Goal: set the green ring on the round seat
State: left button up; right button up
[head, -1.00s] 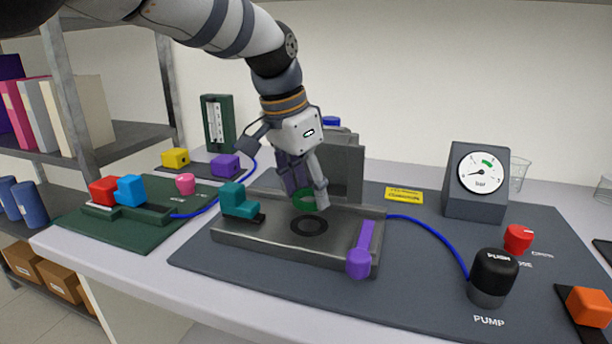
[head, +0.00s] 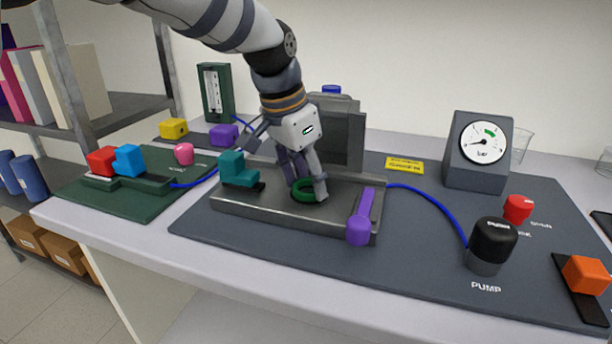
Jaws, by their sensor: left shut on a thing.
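The green ring (head: 303,193) is between the fingers of my left gripper (head: 306,187), which is shut on it. The ring is low over the grey metal tray of the rig (head: 270,211), at the place of the round seat. The ring and fingers cover the seat, so I cannot tell whether the ring touches it. My right gripper is not in view.
A teal block (head: 238,170) stands on the tray's left end and a purple lever (head: 361,222) on its right. A grey upright lid (head: 342,138) stands behind. A blue tube (head: 440,205) runs right toward the black pump knob (head: 494,241).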

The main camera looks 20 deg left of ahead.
pick_arm(q)
jog(key=shift+f, duration=0.15)
jog(key=o, duration=1)
jog(key=v, duration=1.2)
